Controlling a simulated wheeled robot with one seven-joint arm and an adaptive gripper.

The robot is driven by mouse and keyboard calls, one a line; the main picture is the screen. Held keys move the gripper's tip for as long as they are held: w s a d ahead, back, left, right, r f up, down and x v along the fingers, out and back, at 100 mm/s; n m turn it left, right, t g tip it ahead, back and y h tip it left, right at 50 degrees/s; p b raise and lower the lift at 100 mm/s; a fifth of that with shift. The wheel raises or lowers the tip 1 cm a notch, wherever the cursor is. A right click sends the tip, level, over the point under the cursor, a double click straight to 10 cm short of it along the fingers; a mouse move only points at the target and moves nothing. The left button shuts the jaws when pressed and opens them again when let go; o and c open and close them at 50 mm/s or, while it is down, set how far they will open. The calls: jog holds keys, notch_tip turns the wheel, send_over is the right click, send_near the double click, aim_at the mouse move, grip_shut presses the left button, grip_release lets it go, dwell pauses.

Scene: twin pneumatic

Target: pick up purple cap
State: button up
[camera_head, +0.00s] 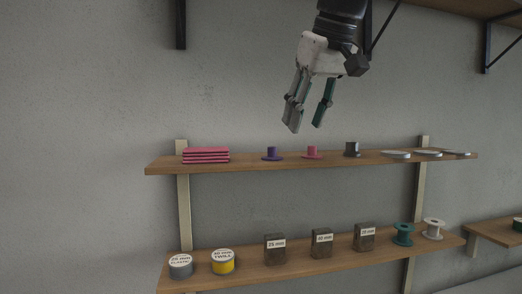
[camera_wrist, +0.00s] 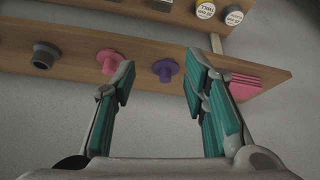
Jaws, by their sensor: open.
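The purple cap (camera_head: 271,154) stands on the upper wooden shelf (camera_head: 300,165), between the stack of pink items and the pink cap. In the wrist view the purple cap (camera_wrist: 165,70) lies between my fingers, nearer the right finger, and beyond the fingertips. My gripper (camera_head: 306,127) is open and empty, in the air above the shelf, a little right of the purple cap in the head view. In the wrist view my gripper (camera_wrist: 160,78) shows both fingers spread wide, touching nothing that I can see.
On the upper shelf stand a pink stack (camera_head: 206,155), a pink cap (camera_head: 312,153), a dark cap (camera_head: 352,149) and flat grey discs (camera_head: 396,154). The lower shelf (camera_head: 300,265) holds tape rolls, labelled blocks and spools. A black bracket (camera_head: 180,25) hangs at upper left. Air above the shelf is clear.

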jog(key=w+a+r+n+y, duration=0.1)
jog(key=w+r, duration=0.3)
jog(key=r, duration=0.1)
jog(key=p, duration=0.1)
send_over(275, 158)
jog(key=s+d, duration=0.1)
jog(key=shift+n+y, duration=0.3)
jog(key=f, duration=0.6)
jog(key=shift+s+d+f, duration=0.1)
jog(key=shift+d+f, duration=0.1)
jog(key=shift+f, duration=0.1)
jog(key=p+x, duration=0.1)
jog(key=x, duration=0.1)
jog(key=p+x, duration=0.1)
jog(key=x, duration=0.1)
jog(key=shift+s+f, duration=0.3)
jog(key=shift+f, duration=0.05)
jog(key=shift+w+a+f, duration=0.15)
jog(key=shift+w+f, duration=0.15)
jog(key=shift+f, duration=0.1)
jog(key=c, duration=0.9)
